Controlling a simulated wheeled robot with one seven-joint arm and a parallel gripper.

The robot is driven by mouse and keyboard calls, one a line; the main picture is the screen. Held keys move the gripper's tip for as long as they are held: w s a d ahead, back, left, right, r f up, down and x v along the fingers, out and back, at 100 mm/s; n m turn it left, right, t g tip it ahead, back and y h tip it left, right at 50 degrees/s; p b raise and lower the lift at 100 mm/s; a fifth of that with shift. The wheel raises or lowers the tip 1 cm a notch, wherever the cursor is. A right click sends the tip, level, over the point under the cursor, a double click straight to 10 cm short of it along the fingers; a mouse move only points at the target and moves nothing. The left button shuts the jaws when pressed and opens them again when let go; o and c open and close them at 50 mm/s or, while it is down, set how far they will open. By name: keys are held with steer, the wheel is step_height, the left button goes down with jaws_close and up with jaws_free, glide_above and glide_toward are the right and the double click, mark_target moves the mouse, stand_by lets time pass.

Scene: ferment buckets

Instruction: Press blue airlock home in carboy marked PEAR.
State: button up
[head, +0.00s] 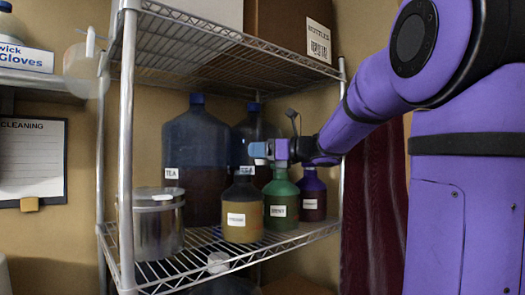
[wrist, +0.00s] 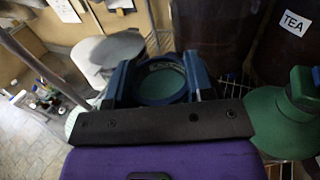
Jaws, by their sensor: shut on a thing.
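My gripper (wrist: 160,84) is shut on a round blue piece, the blue airlock (wrist: 187,97). Its dark blue rim and teal inside show between the two fingers. In the head view my gripper (head: 268,150) reaches in from the right over the small bottles, in front of the large carboys. A large blue-tinted carboy (head: 195,138) with a blue cap is marked TEA. No label reading PEAR can be made out. I cannot tell whether the airlock touches any carboy.
A dark-capped bottle of yellow liquid (head: 243,205), a green bottle (head: 281,205) and a purple bottle (head: 312,195) stand close together below my gripper. A steel pot (head: 157,225) stands front left on the wire shelf (head: 190,266). A metal post (head: 126,150) bounds the left. Another wire shelf (head: 215,40) hangs above.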

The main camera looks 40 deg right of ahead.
steer(key=shift+w+a+f, duration=0.1)
steer(key=shift+w+f, duration=0.2)
steer(key=shift+w, duration=1.1)
steer(key=shift+w+a+f, duration=0.1)
steer(key=shift+w+f, duration=0.15)
steer(key=shift+w, duration=1.2)
steer(key=shift+w+f, duration=0.3)
steer(key=shift+w, duration=1.1)
steer(key=shift+f, duration=1.05)
stand_by(2.7)
